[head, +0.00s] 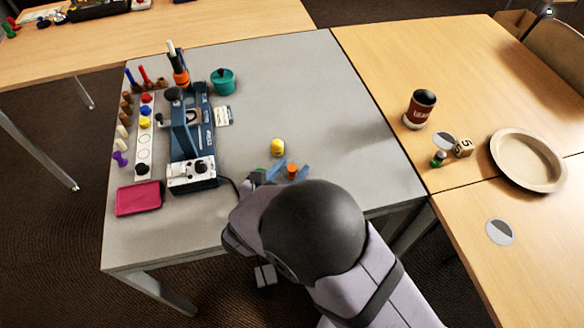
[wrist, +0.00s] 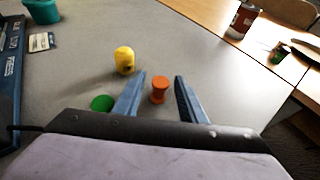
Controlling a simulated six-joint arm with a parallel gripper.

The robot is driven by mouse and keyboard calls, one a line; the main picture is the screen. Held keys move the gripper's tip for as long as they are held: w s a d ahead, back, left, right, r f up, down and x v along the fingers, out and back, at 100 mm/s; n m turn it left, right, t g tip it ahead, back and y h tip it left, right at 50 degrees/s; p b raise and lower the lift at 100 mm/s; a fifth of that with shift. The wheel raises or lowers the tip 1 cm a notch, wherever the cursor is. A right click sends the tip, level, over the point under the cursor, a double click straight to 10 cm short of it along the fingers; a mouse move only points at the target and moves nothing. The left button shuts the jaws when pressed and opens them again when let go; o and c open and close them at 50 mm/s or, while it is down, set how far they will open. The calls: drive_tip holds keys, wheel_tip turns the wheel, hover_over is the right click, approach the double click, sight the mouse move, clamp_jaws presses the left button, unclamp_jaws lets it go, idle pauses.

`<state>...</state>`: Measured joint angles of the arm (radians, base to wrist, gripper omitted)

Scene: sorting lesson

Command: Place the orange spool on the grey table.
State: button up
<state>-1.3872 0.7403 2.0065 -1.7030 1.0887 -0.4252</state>
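The orange spool (head: 292,171) stands upright, apparently on the grey table (head: 290,90), near its front edge. My gripper (head: 291,170) is low over the table with its blue fingers apart, one on each side of the spool. In the wrist view the spool (wrist: 159,90) shows between the open fingertips (wrist: 161,78), with a gap on both sides. Neither finger appears to touch it. The spool's base is visible and not hidden by the fingers.
A yellow piece (head: 278,147) stands just beyond the gripper, and a green round piece (wrist: 102,103) lies by the left finger. A blue machine (head: 190,130), a teal pot (head: 223,81) and a pink tray (head: 139,198) are to the left. The table's right half is clear.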

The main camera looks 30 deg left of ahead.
drive_tip(key=v, duration=1.1)
drive_tip(key=shift+s+d+r, duration=0.1)
drive_tip(key=shift+s, duration=0.15)
drive_tip(key=shift+w, duration=0.1)
drive_tip(key=w+d+m+h, duration=0.1)
drive_tip(key=w+d, duration=0.1)
drive_tip(key=d, duration=0.1)
drive_tip(key=w+d+m+g+h, duration=0.1)
drive_tip(key=w+d+m, duration=0.1)
drive_tip(key=d, duration=0.1)
drive_tip(key=w+d+m+h, duration=0.2)
drive_tip(key=d, duration=0.1)
drive_tip(key=shift+f+g, duration=0.3)
drive_tip(key=shift+f, duration=0.1)
drive_tip(key=s+d+f+m+g+y, duration=0.1)
drive_tip(key=d+m+g, duration=0.5)
drive_tip(key=d+m, duration=0.8)
drive_tip(key=s+d+f+m+g+y, duration=0.1)
drive_tip(key=d+m+g, duration=0.4)
drive_tip(key=d+m, duration=1)
drive_tip(key=s+m, duration=0.1)
drive_tip(key=m, duration=0.2)
drive_tip(key=shift+s+d+f+m+g, duration=0.25)
drive_tip(key=shift+f+m+g, duration=0.05)
drive_tip(key=shift+f+g, duration=0.1)
